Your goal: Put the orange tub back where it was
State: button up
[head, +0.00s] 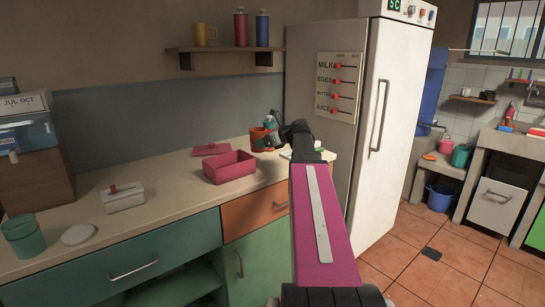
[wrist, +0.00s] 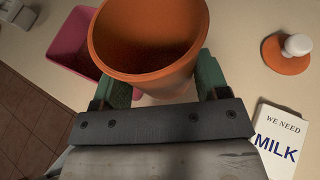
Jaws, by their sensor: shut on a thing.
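The orange tub (head: 258,139) is at the back of the counter, near the fridge. In the wrist view the tub (wrist: 150,60) is open-topped, empty as far as I can see, and between the two green fingers of my gripper (wrist: 158,84). My gripper (head: 270,124) is shut on it. I cannot tell whether the tub's base touches the counter. An orange lid with a white knob (wrist: 287,53) lies on the counter to the right in the wrist view, apart from the tub.
A pink box (head: 229,167) stands close to the tub, with its pink lid (head: 210,149) behind. A "WE NEED MILK" card (wrist: 279,140) lies on the counter. The fridge (head: 345,110) stands to the right. A white box (head: 124,199) and green tub (head: 23,237) are at left.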

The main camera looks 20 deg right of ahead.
jog(key=d+f, duration=0.1)
jog(key=w+d+f, duration=0.1)
jog(key=d, duration=0.1)
jog(key=d+f, duration=0.1)
jog(key=d, duration=0.1)
jog(key=shift+w+f, duration=0.1)
jog(key=shift+w, duration=0.1)
jog(key=shift+f, duration=2)
jog(key=shift+f, duration=0.1)
jog(key=o, duration=1.2)
jog(key=shift+c, duration=0.2)
jog(key=shift+s+d+r, duration=0.1)
jog(key=shift+r, duration=0.1)
jog(key=v, duration=1.1)
jog(key=shift+s+d+r, duration=0.2)
jog(key=shift+d, duration=0.05)
